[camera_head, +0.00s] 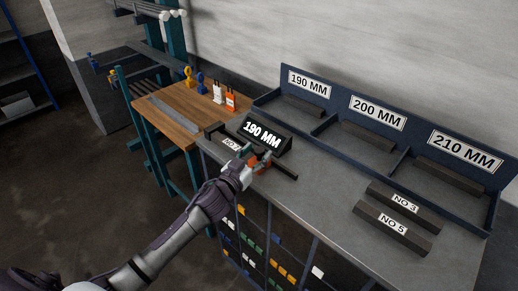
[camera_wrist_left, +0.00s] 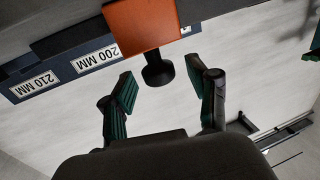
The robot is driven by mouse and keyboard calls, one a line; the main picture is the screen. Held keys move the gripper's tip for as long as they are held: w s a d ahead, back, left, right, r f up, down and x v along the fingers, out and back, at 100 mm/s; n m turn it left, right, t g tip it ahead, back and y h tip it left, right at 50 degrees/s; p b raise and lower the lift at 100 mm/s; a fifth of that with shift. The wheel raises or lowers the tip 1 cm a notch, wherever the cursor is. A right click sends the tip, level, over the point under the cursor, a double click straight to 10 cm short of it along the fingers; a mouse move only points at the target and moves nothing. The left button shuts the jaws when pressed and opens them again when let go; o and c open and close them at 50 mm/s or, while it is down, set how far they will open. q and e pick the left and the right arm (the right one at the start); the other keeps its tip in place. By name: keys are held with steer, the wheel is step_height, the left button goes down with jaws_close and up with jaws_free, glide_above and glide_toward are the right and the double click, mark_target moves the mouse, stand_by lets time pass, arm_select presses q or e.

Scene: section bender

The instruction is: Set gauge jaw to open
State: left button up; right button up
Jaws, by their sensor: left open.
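The gauge (camera_head: 282,138) stands on the grey bench, and its lit display reads 190 MM. A bar with a white label (camera_head: 231,144) lies at the gauge, its number partly unclear. The gauge's orange jaw block (camera_wrist_left: 143,25) fills the top of the left wrist view, with a black knob (camera_wrist_left: 158,72) sticking out of it. My left gripper (camera_wrist_left: 166,82) is open, its green-padded fingers on either side of the knob with gaps showing. In the head view my left gripper (camera_head: 250,166) is at the front of the gauge and hides part of the orange block. My right gripper is not in view.
Bars marked NO 3 (camera_head: 403,205) and NO 5 (camera_head: 392,228) lie on the bench at the right. Behind them is a blue rack (camera_head: 330,121) with bays labelled 190, 200 and 210 MM. A wooden-topped table (camera_head: 170,124) with padlocks and tags stands at the left.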

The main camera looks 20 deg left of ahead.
arm_select(q)
steer(key=shift+w+d, duration=0.15)
steer(key=shift+w, duration=0.6)
jaws_close()
steer(key=shift+s+d, duration=0.1)
